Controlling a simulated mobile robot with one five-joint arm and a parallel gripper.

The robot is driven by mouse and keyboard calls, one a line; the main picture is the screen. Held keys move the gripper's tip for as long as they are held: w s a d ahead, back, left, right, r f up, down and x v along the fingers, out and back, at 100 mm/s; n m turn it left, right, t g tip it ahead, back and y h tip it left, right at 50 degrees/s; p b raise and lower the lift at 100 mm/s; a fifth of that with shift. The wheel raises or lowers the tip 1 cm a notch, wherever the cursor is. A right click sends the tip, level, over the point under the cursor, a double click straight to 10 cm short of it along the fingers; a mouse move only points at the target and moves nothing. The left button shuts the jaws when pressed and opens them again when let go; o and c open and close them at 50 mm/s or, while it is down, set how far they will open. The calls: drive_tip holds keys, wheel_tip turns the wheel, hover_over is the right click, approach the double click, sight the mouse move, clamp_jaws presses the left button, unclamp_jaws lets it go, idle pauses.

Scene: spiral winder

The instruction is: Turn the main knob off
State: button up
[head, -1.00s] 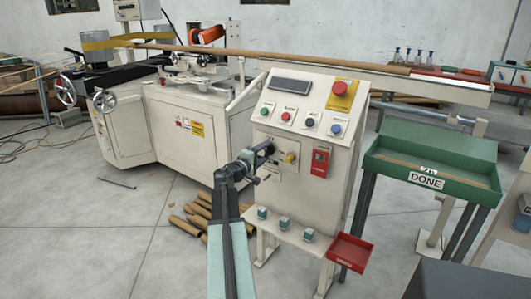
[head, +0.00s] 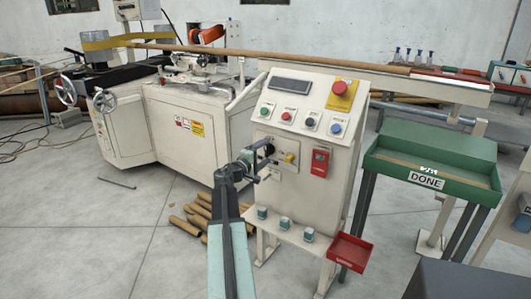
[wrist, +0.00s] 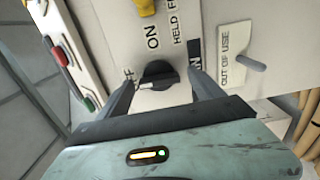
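The main knob (wrist: 158,74) is a dark round knob on the cream panel, seen in the wrist view. A pale mark shows on its lower left side, towards a partly hidden label ending in "FF"; an "ON" label stands above it. My gripper (wrist: 163,80) has one finger on each side of the knob. The fingers look spread, with a gap to the knob on both sides. In the head view my gripper (head: 267,160) is at the left of the control panel's front, and I cannot clearly make out the knob there.
A yellow part (head: 290,158) sits just right of my gripper, with a red box (head: 320,161) beyond it. Push buttons and a red emergency stop (head: 341,89) are above. A grey lever (wrist: 243,60) by an "OUT OF USE" label is close to the right finger.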

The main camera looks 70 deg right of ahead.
drive_tip(key=v, duration=0.7)
drive_tip(key=shift+a, duration=0.35)
drive_tip(key=shift+w, duration=0.1)
